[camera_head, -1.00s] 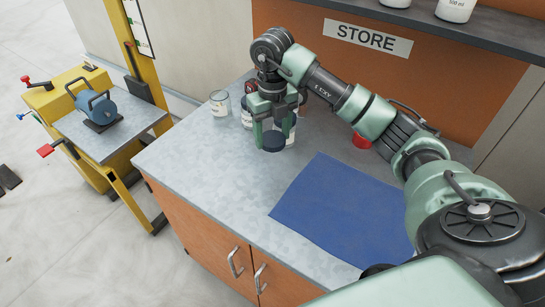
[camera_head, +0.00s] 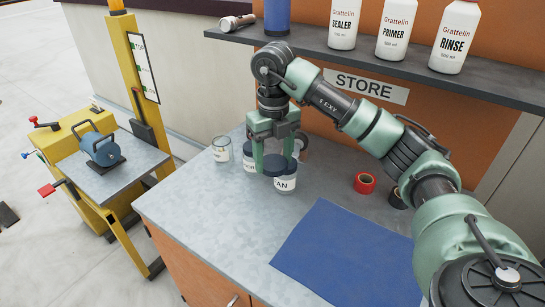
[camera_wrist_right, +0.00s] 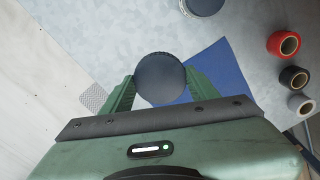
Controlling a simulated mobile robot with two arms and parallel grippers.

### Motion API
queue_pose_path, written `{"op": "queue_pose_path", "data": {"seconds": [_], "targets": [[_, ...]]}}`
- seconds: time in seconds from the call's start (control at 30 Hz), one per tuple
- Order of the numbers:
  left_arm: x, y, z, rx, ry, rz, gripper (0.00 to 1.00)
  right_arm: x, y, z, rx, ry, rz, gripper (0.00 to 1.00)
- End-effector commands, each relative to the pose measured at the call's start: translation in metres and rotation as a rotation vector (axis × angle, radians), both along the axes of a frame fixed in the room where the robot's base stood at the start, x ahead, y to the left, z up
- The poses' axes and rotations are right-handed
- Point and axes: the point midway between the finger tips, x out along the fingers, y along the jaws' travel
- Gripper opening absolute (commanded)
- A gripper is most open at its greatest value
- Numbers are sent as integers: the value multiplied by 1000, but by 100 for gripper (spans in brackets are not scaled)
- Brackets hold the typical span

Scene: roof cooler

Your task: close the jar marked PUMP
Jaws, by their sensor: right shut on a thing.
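My right gripper (camera_head: 273,160) is shut on a dark round lid (camera_head: 274,168), held level above the grey counter with its fingers pointing down. In the wrist view the lid (camera_wrist_right: 160,78) sits between the fingertips (camera_wrist_right: 155,88). An open-looking clear jar (camera_head: 221,150) with a white label stands left of the gripper; its lettering is too small to read. A jar whose label ends in "AN" (camera_head: 286,183) stands behind the lid, partly covered. Another labelled jar (camera_head: 249,158) is partly hidden by the left finger. No PUMP label is readable. My left gripper is out of view.
A blue mat (camera_head: 345,250) lies at the counter's front right. Red tape (camera_head: 365,183) and a black roll (camera_head: 397,198) lie behind it. A shelf (camera_head: 400,80) with bottles overhangs the back. Bare counter (camera_head: 195,205) lies in front of the clear jar.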

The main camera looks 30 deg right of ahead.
Motion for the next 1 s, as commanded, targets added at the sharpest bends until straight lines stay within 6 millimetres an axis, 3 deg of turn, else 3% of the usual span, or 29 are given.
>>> {"op": "queue_pose_path", "data": {"seconds": [0.13, 0.27, 0.8, 1.0], "targets": [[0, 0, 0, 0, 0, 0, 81, -5, 10, -5, -8, -3, 189, 23], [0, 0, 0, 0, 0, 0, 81, -16, 27, -13, -22, -6, 537, 23], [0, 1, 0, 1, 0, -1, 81, -94, 105, -53, -37, 15, 2303, 23], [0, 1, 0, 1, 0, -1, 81, -128, 125, -64, -17, 13, 2862, 23]]}}
